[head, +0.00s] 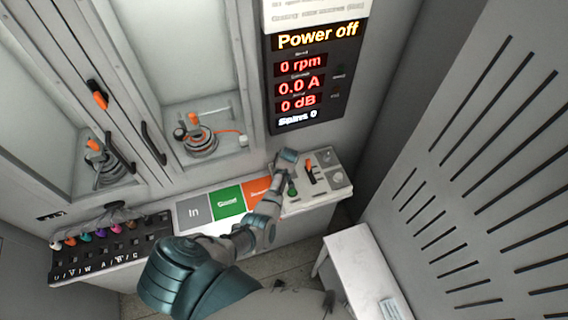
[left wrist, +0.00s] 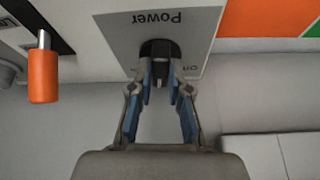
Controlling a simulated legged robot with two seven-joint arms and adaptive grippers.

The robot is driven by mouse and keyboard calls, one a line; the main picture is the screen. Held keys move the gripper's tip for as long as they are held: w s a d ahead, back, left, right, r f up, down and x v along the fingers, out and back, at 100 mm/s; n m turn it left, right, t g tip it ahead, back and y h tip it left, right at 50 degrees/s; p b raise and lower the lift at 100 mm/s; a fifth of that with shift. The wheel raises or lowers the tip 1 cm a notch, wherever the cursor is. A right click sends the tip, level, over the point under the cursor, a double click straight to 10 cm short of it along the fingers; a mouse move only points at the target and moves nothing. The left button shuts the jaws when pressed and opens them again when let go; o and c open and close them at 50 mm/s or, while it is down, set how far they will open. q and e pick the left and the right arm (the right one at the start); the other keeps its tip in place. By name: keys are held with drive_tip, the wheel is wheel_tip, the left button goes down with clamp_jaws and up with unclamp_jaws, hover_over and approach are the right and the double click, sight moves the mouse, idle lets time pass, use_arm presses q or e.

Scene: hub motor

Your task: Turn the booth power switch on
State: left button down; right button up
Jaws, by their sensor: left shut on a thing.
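The power switch (left wrist: 159,48) is a small black knob on a grey plate marked "Power", which reads upside down in the left wrist view. My left gripper (left wrist: 160,80) is shut on this knob, its two blue-padded fingers on either side of it. In the head view my left arm comes in from the bottom and reaches the right end of the console, where my left gripper (head: 290,180) is small and the switch cannot be made out clearly. The display (head: 309,80) reads "Power off", 0 rpm, 0.0 A and 0 dB. My right gripper is not in view.
An orange-handled lever (head: 310,170) stands right beside the switch; it also shows in the left wrist view (left wrist: 43,75). Grey, green (head: 228,203) and orange labelled panels lie to the left. A row of coloured plugs (head: 93,235) is farther left. A white table (head: 355,270) stands lower right.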

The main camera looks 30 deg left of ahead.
use_arm(q)
drive_tip(key=shift+a+r+m+t+p, duration=0.1)
drive_tip(key=shift+r+m+t+p, duration=0.2)
drive_tip(key=shift+m+p, duration=0.45)
drive_tip(key=shift+f+m+h, duration=0.15)
drive_tip(key=shift+m+h, duration=0.45)
drive_tip(key=shift+m, duration=0.45)
drive_tip(key=shift+a+m+t+h+p, duration=0.1)
drive_tip(key=shift+m+t+h+p, duration=0.45)
drive_tip(key=shift+m, duration=1.35)
drive_tip(key=c, duration=1.1)
unclamp_jaws()
drive_tip(key=shift+f, duration=0.1)
drive_tip(key=shift+h, duration=0.25)
drive_tip(key=v, duration=1.1)
drive_tip(key=shift+r, duration=0.45)
